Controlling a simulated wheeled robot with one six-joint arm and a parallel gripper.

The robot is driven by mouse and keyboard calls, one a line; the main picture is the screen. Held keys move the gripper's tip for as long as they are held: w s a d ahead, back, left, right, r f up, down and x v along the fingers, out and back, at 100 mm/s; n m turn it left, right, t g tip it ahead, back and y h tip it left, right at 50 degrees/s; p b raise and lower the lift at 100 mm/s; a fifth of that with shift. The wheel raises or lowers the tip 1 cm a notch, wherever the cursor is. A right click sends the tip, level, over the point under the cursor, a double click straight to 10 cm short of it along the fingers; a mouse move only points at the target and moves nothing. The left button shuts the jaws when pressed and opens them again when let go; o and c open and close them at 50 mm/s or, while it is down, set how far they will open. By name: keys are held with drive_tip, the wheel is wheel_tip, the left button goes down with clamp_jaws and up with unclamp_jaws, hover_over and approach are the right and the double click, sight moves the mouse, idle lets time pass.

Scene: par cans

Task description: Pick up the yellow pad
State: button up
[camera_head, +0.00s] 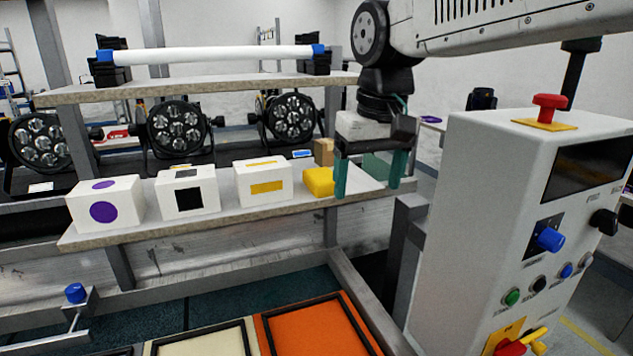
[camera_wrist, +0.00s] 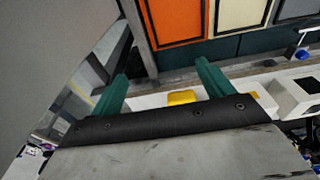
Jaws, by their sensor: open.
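The yellow pad (camera_head: 319,182) sits on the grey shelf, just right of the white box with yellow patches. My gripper (camera_head: 369,183) has green fingers and is open, to the right of the pad. In the head view its left finger overlaps the pad's right edge. I cannot tell whether they touch. In the wrist view the yellow pad (camera_wrist: 182,97) shows between the two open fingers of my gripper (camera_wrist: 160,85), partly hidden by the dark palm edge. Nothing is held.
On the shelf (camera_head: 165,230) stand white boxes with purple (camera_head: 104,203), black (camera_head: 187,192) and yellow (camera_head: 264,182) marks. A small brown block (camera_head: 324,151) is behind the pad. A white control cabinet (camera_head: 480,210) stands close on the right. Cream (camera_head: 205,343) and orange (camera_head: 315,328) framed panels lie below.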

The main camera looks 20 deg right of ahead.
approach(322, 174)
drive_tip(key=shift+s+d+f, duration=0.2)
drive_tip(key=shift+s+f, duration=0.35)
drive_tip(key=shift+s, duration=0.05)
drive_tip(key=shift+w, duration=0.35)
drive_tip(key=shift+w+a+f, duration=0.1)
drive_tip(key=shift+w+f, duration=0.15)
drive_tip(key=shift+f, duration=1)
drive_tip(key=shift+w+a+f, duration=0.1)
drive_tip(key=shift+w+f, duration=0.15)
drive_tip(key=shift+f, duration=0.95)
drive_tip(key=shift+w+a+f, duration=0.1)
drive_tip(key=shift+w+f, duration=0.15)
drive_tip(key=shift+f, duration=1)
drive_tip(key=shift+f, duration=0.25)
drive_tip(key=shift+c, duration=0.3)
drive_tip(key=c, duration=1)
